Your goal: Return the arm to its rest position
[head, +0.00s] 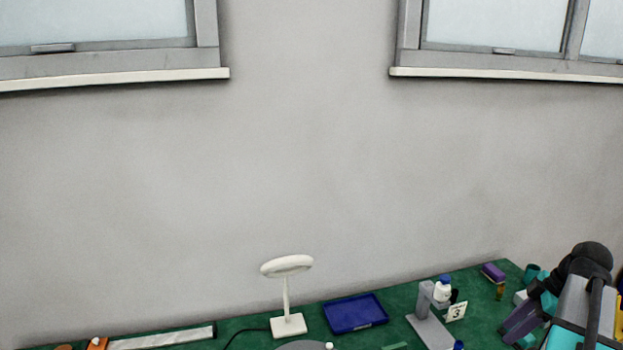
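My arm shows at the lower right edge of the head view, with a black rounded joint and a grey and teal link, partly cut off by the frame. It is over the right end of the green bench top (400,302). A dark part with a grey-purple slab, which looks like my gripper (523,319), points down and left from it. Its fingers cannot be made out clearly, and I cannot tell whether it is open or holds anything.
A grey stand (430,318) holds a white bottle with a blue cap (443,290) beside a "3" card (457,311). A blue tray (355,314), a white ring lamp (287,266) and a purple block (493,272) are on the bench.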

